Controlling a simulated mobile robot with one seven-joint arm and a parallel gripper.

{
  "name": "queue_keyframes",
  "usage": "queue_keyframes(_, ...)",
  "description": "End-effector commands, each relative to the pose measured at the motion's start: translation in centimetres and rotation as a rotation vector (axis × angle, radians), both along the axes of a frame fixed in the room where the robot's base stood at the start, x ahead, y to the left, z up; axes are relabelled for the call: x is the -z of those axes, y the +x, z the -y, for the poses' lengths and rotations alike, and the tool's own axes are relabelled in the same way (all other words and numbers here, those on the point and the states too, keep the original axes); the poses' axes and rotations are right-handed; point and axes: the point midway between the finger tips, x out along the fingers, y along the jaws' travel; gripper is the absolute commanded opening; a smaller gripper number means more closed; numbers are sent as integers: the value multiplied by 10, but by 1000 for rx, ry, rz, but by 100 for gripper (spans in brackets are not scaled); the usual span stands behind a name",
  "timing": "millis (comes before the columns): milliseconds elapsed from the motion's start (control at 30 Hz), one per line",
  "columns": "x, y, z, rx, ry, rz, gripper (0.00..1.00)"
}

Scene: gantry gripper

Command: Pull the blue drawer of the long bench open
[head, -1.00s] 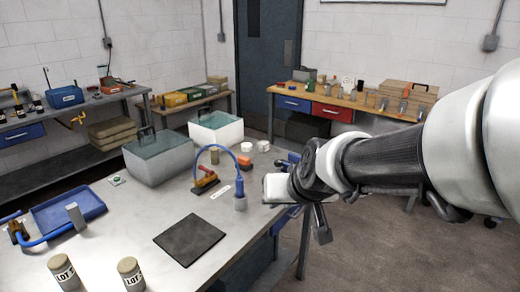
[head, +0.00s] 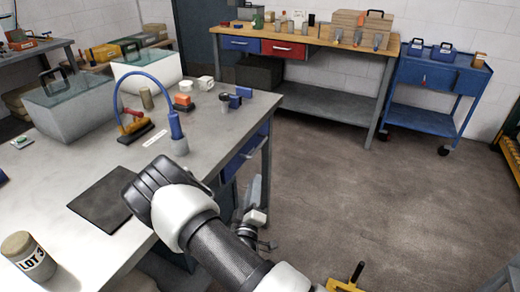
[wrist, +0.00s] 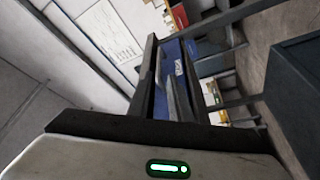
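The long bench (head: 215,137) is the grey-topped one at left in the head view. Its blue drawer (head: 243,157) is in the end under the top, with a pale bar handle across its front. The drawer looks closed. My gripper (head: 256,192) is below and in front of the drawer, partly hidden behind my own arm. In the wrist view two dark fingers stand apart with a gap between them, and the blue drawer front (wrist: 174,58) with a small white label shows beyond them. I cannot tell whether a finger touches the handle; nothing is clearly held.
A black mat (head: 100,205), a LOT tin (head: 28,257) and a blue hose fixture (head: 178,140) are on the bench top. A wooden-topped bench (head: 330,40) with blue and red drawers stands behind, beside a blue cart (head: 430,85). Floor between is clear.

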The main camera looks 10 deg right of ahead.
Motion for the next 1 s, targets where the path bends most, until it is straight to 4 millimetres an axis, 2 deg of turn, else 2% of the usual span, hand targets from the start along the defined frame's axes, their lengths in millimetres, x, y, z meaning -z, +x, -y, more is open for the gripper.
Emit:
queue_keyframes(133,1,2,0,-9,-36,22,18)
queue_keyframes(267,-3,19,6,-6,-34,23,18)
queue_keyframes(800,-26,126,37,-7,-32,22,18)
queue_keyframes(1000,-32,151,44,-7,-32,19,18)
